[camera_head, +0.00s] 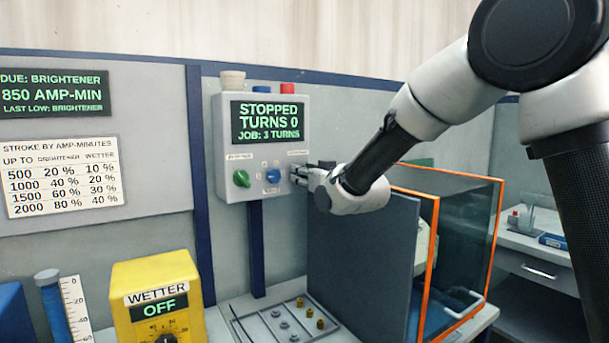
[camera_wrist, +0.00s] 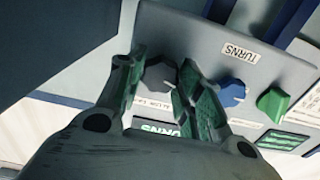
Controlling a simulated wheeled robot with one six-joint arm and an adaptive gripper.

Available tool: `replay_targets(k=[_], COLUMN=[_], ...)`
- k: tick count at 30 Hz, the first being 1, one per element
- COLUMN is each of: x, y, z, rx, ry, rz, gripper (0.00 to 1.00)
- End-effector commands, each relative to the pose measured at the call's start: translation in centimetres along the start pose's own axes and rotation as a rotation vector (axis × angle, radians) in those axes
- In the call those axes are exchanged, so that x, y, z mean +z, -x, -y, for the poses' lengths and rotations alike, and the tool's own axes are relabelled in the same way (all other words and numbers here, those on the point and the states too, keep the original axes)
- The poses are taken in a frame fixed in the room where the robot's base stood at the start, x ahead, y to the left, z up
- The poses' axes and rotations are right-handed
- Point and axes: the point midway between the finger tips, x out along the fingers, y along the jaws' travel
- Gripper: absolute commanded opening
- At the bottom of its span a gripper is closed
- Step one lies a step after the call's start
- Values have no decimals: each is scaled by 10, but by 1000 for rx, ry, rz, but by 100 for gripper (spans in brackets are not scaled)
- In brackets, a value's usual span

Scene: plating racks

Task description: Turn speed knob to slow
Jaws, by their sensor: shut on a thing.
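The control box (camera_head: 222,125) hangs on the wall. Its screen (camera_head: 267,121) reads STOPPED, TURNS 0, JOB: 3 TURNS. My gripper (camera_head: 297,173) is at the right of the box's lower row and covers the knob there in the head view. In the wrist view, a dark grey knob (camera_wrist: 158,76) sits between the two finger pads, and my gripper (camera_wrist: 162,82) is shut on it. I take it for the speed knob; the small label beside it is not readable, and its setting cannot be told.
A blue knob (camera_head: 272,176) and a green knob (camera_head: 242,179) sit just left of my gripper. A dark panel (camera_head: 360,250) and an orange-framed glass tank (camera_head: 465,240) stand below my arm. A yellow WETTER box (camera_head: 185,272), reading OFF, stands lower left.

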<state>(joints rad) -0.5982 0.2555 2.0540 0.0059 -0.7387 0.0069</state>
Motion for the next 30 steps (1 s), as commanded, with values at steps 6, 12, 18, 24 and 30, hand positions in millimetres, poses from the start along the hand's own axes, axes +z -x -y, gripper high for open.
replay_targets(k=[6, 12, 18, 24, 30], x=[0, 0, 0, 0, 0], y=[0, 0, 0, 0, 0], z=[0, 0, 0, 0, 0], rx=[0, 0, 0, 0, 0], ry=[235, 292, 291, 290, 289], rz=[0, 0, 0, 0, 0], gripper=[12, 12, 39, 57, 57])
